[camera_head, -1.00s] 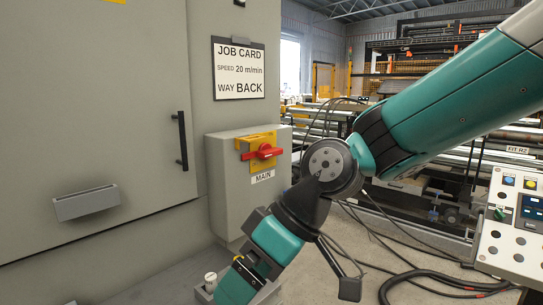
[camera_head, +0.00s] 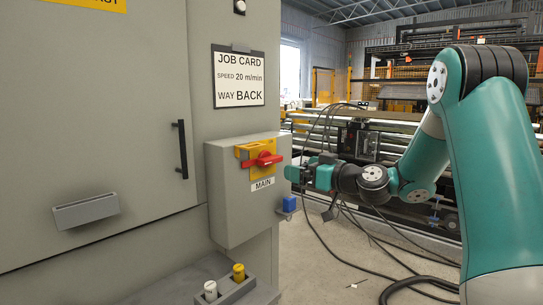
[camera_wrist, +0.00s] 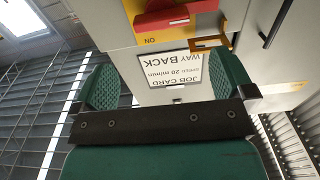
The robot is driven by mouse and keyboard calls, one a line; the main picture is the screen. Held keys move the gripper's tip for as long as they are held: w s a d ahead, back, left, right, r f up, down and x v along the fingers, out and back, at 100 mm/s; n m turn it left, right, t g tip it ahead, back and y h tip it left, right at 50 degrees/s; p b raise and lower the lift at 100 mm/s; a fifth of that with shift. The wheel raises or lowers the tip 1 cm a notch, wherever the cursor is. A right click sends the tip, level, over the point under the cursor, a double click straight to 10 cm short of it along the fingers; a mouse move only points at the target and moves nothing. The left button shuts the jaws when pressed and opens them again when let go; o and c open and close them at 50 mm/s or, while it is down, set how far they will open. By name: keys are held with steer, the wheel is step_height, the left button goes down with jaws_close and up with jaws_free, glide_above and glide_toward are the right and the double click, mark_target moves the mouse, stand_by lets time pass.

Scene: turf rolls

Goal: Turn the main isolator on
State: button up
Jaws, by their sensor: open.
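The main isolator is a red handle (camera_head: 264,159) on a yellow plate (camera_head: 244,151), on the front of a grey box marked MAIN. The handle lies about level. My gripper (camera_head: 291,173) is just right of the handle, apart from it, its jaws small in the head view. The wrist view looks upside down: the red handle (camera_wrist: 165,14) is at the top, beyond the fingers, with "ON" lettering on the yellow plate and an orange-yellow loop (camera_wrist: 210,43) beside it. The green fingers (camera_wrist: 165,85) are spread, with nothing between them.
A blue item (camera_head: 289,204) sits on a small bracket at the box's right side. A job card (camera_head: 239,77) hangs above. Cables lie on the floor at right.

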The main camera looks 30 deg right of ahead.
mark_target(275, 161)
steer(key=p+x, duration=0.4)
steer(key=x, duration=0.6)
steer(key=shift+w+a, duration=0.3)
steer(key=shift+w, duration=0.35)
steer(key=c, duration=0.7)
